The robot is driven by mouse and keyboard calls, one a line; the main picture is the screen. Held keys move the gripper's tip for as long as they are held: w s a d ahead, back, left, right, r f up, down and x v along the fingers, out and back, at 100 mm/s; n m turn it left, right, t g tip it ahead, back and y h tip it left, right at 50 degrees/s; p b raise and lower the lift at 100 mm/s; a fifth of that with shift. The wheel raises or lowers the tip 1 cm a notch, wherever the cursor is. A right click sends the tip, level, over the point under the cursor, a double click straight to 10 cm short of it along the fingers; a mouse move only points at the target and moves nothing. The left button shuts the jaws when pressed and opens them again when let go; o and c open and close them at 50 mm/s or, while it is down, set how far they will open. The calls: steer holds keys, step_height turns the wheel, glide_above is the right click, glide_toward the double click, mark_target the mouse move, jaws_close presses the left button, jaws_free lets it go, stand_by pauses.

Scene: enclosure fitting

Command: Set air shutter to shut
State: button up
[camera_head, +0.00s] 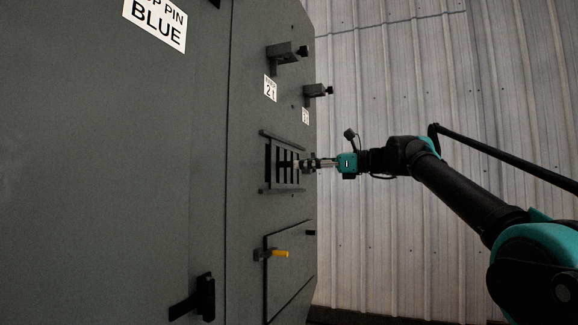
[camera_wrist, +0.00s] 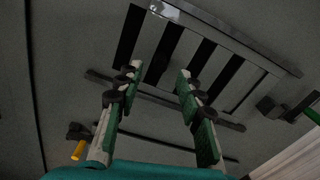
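The air shutter (camera_head: 274,166) is a slatted grey panel between two rails on the cabinet's side face. Dark open slots show between its grey bars, also in the wrist view (camera_wrist: 216,68). My gripper (camera_head: 305,164) is level with the shutter, in front of its right part. In the wrist view, the fingers of my gripper (camera_wrist: 160,70) are spread apart with nothing seen held between them. The fingertips overlap the slots and lower rail in that view. Whether they touch the panel I cannot tell. No shutter handle is clearly visible.
A yellow-tipped handle (camera_head: 280,254) sits on a panel below the shutter. Two dark clamps (camera_head: 284,52) (camera_head: 317,90) with number labels project above it. A black handle (camera_head: 207,297) is at the lower left.

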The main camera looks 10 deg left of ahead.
mark_target(289, 164)
steer(key=shift+w+a, duration=0.2)
steer(key=shift+a, duration=1.15)
steer(key=shift+w+a, duration=0.2)
steer(key=shift+a, duration=1.15)
steer(key=shift+c, duration=0.3)
jaws_close()
